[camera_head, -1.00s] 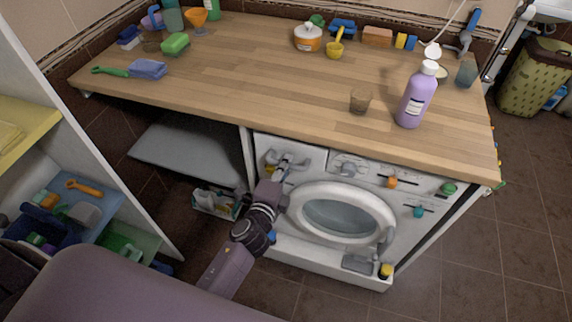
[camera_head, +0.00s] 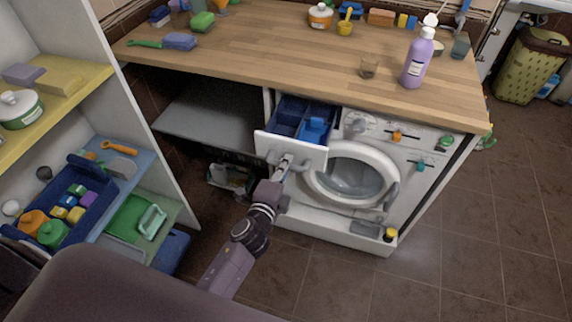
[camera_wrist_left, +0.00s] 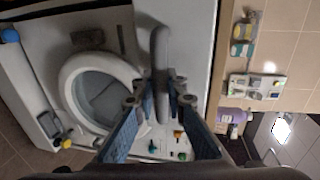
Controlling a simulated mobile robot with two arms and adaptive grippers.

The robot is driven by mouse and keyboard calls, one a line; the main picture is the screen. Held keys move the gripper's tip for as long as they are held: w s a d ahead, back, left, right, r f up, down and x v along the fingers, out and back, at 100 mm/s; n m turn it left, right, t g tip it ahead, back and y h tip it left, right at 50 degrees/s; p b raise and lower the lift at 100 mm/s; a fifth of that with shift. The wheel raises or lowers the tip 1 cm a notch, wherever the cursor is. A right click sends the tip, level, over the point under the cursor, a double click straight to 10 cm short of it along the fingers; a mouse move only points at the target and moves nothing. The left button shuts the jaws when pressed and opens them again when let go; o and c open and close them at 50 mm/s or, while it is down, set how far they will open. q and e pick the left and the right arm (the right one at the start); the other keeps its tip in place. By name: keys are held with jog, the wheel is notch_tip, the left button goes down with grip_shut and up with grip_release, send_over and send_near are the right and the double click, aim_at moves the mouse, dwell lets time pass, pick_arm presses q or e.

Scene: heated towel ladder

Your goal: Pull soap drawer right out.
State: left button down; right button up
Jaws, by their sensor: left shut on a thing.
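The soap drawer (camera_head: 291,147) of the white washing machine (camera_head: 376,214) stands out from the machine's front. Its white front panel is forward, and its blue compartments (camera_head: 312,128) show from above. My left gripper (camera_head: 284,166) is at the drawer front, shut on the grey drawer handle (camera_wrist_left: 159,62). In the left wrist view the handle bar lies between the two fingers (camera_wrist_left: 160,100). The fingers hide part of the handle. My right gripper is not in view.
The round door (camera_head: 350,175) is beside the drawer. An open shelf unit (camera_head: 140,155) stands at left.

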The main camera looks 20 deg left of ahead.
pick_arm(q)
jog(key=shift+s+r, duration=0.1)
jog(key=shift+s, duration=0.1)
jog(key=shift+w, duration=0.15)
jog(key=c, duration=2.2)
grip_release()
jog(key=shift+w+f, duration=0.2)
jog(key=shift+w, duration=0.15)
jog(key=shift+c, duration=0.2)
jog(key=shift+s+r, duration=0.1)
jog(key=shift+s, duration=0.2)
jog(key=s+r, duration=0.2)
jog(key=s, duration=0.9)
jog(key=shift+s+r, duration=0.15)
jog(key=shift+s, duration=0.05)
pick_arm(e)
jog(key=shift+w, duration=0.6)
